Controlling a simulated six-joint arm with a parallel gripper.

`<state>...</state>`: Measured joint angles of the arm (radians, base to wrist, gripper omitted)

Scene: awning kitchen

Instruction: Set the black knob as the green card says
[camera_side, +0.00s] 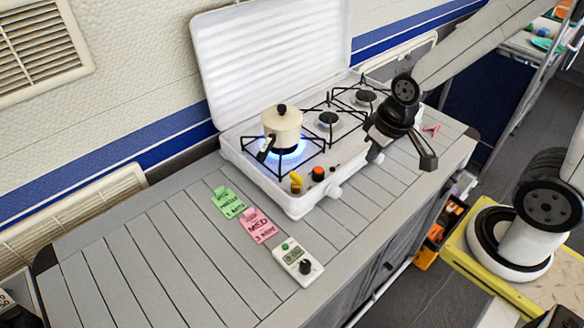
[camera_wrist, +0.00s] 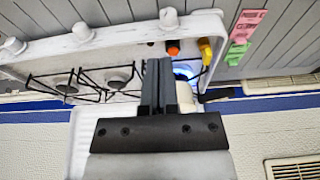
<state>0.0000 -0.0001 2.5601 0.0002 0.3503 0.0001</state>
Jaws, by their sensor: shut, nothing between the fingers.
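The black knob (camera_side: 304,267) is on a white timer with a small display (camera_side: 293,257), lying at the counter's front edge. The green card (camera_side: 228,202) lies flat left of the stove; its print is too small to read surely. It also shows in the wrist view (camera_wrist: 238,52). A pink card (camera_side: 258,226) lies between it and the timer, and appears in the wrist view (camera_wrist: 248,24). My gripper (camera_side: 428,163) is shut and empty above the counter, right of the stove front and well away from the black knob. Its fingers (camera_wrist: 158,64) show together in the wrist view.
A white stove (camera_side: 290,204) with its lid up stands behind the timer. A cream pot (camera_side: 282,128) sits over a blue flame. The counter at left is clear.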

